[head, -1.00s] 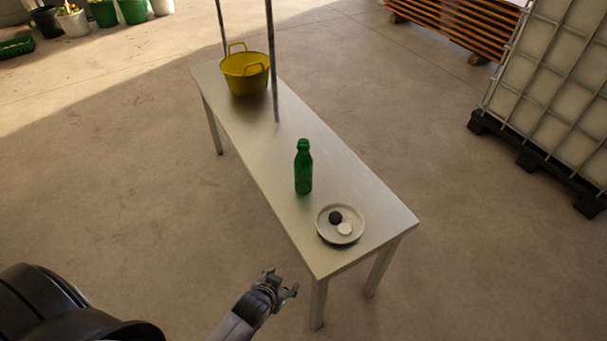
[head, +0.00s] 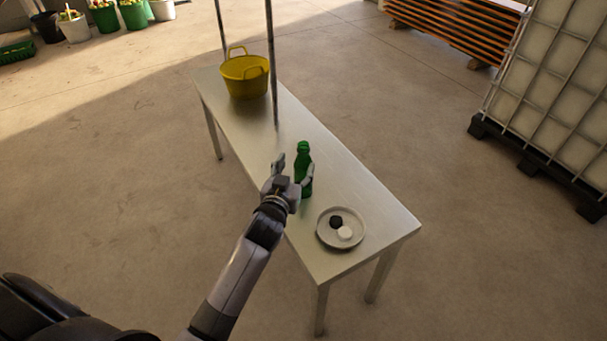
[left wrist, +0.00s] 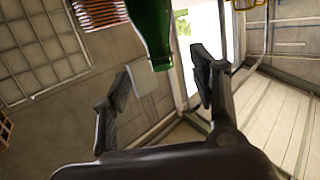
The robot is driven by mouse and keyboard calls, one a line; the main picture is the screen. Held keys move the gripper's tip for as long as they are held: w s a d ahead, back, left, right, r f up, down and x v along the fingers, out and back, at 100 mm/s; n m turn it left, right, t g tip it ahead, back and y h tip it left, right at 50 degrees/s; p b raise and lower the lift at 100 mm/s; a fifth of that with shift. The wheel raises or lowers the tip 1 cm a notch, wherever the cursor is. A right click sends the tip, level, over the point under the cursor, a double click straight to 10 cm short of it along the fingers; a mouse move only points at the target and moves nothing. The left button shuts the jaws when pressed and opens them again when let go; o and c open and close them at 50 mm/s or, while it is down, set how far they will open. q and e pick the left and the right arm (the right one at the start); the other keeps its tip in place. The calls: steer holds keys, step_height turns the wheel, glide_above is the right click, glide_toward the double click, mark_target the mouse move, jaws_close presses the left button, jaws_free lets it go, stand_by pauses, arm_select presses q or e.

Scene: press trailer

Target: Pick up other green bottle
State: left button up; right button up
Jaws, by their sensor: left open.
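A green bottle (head: 303,158) stands upright on the metal table (head: 345,185), near its middle. My left gripper (head: 293,170) is open and reaches over the table's left edge beside the bottle. One finger overlaps the bottle's lower part in the head view; the other finger is to its left. In the left wrist view the bottle (left wrist: 153,30) hangs in from the top edge, beyond and between the two spread fingers (left wrist: 160,85). Whether a finger touches it I cannot tell. My right gripper is not in view.
A plate (head: 328,240) with one black and one white round piece sits in front of the bottle. A yellow basket (head: 245,80) stands at the table's far end. A thin metal post (head: 272,70) rises beside it. The floor around the table is clear.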

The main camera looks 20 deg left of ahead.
mark_target(302, 155)
arm_select(q)
steer(key=x, duration=0.8)
steer(key=shift+w, duration=0.15)
steer(key=shift+c, duration=0.5)
jaws_close()
